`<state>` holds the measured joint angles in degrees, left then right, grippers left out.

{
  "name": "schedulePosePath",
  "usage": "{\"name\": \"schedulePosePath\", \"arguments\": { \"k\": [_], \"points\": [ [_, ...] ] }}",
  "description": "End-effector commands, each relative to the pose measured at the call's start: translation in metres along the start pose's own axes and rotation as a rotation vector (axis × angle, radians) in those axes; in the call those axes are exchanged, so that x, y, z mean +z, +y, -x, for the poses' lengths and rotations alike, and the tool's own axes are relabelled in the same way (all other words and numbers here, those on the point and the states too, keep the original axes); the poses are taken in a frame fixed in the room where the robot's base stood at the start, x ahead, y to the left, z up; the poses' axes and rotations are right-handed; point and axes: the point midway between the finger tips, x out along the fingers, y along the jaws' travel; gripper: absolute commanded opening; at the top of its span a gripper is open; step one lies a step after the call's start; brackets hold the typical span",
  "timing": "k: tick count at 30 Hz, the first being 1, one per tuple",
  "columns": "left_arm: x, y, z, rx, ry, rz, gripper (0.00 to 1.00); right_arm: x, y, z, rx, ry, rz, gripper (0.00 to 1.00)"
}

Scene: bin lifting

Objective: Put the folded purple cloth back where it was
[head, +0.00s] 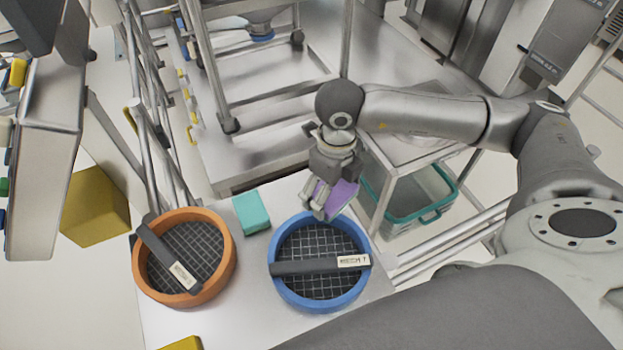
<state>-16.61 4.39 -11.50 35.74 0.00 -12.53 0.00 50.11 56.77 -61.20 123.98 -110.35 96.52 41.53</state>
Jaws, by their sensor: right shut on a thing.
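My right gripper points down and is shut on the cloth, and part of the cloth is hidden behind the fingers. I cannot tell whether the cloth touches the table or the bin's rim. My left gripper is not in view.
The blue round bin (275,282) and the orange round bin (228,270) stand on the table (255,325), each with a dark bar across it. A teal block (251,212) lies between them at the back. A green-rimmed tub (438,213) is beyond the table.

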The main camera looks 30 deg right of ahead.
Motion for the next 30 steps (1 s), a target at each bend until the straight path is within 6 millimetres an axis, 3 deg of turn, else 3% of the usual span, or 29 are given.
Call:
{"name": "schedulePosePath", "arguments": {
  "k": [3, 6, 10, 18, 27, 30],
  "points": [
    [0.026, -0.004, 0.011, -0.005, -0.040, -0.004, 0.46, 0.021, -0.009, -0.007, 0.000, 0.001, -0.002, 0.70],
    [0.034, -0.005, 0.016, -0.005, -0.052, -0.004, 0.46, 0.038, -0.016, -0.015, 0.000, 0.000, -0.002, 0.70],
    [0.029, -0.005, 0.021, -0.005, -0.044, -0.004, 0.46, 0.056, -0.023, -0.030, 0.001, 0.003, -0.001, 0.70],
    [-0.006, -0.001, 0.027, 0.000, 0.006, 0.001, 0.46, 0.083, -0.036, -0.067, 0.000, 0.001, 0.000, 0.70],
    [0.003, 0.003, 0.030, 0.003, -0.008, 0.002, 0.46, 0.095, -0.041, -0.084, -0.001, 0.002, 0.001, 0.70],
    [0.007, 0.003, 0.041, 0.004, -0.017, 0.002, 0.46, 0.093, -0.041, -0.099, 0.000, 0.005, 0.001, 0.70]
  ]
}}
